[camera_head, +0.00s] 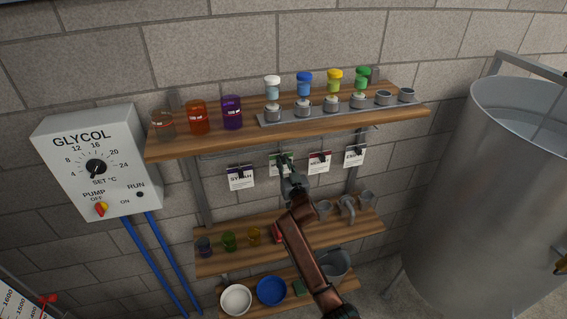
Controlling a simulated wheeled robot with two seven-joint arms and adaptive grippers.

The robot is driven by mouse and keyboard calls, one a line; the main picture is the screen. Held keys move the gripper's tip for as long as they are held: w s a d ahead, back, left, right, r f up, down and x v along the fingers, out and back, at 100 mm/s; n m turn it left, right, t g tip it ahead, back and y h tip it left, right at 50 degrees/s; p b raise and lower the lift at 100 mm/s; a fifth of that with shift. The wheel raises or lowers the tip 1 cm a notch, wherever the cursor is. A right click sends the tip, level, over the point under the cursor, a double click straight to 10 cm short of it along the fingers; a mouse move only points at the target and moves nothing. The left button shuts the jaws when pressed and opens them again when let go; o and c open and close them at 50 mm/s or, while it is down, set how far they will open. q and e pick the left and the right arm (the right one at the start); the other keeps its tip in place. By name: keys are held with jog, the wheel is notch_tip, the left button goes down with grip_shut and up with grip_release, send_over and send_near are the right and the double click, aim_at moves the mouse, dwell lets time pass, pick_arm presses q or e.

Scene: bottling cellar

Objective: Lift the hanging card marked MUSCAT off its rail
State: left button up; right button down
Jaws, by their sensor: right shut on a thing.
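Several hanging cards are in a row under the top shelf. The leftmost has a purple top (241,178), another has a red top (320,162), and the rightmost has a dark top (355,155). Between the purple and red ones is a green-topped card (288,158); its print is too small and covered to read, so I cannot confirm it says MUSCAT. My right gripper (284,165) is in front of this card and shut on it. I cannot tell whether it is still on the rail (215,155). My left gripper is not in view.
The top shelf (185,145), with jars and a metal tray (330,112), overhangs the cards. A middle shelf (215,262) with small jars and metal fittings is below. A GLYCOL control box (120,185) is left, a large steel tank (480,190) right.

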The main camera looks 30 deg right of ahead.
jog(key=shift+r+p, duration=0.35)
jog(key=shift+r, duration=0.3)
jog(key=shift+s+a+f+p, duration=0.1)
jog(key=shift+s+a+p, duration=0.15)
jog(key=shift+s+p, duration=0.25)
jog(key=p+v, duration=0.4)
jog(key=v, duration=0.4)
jog(key=shift+s, duration=0.4)
dwell(0.6)
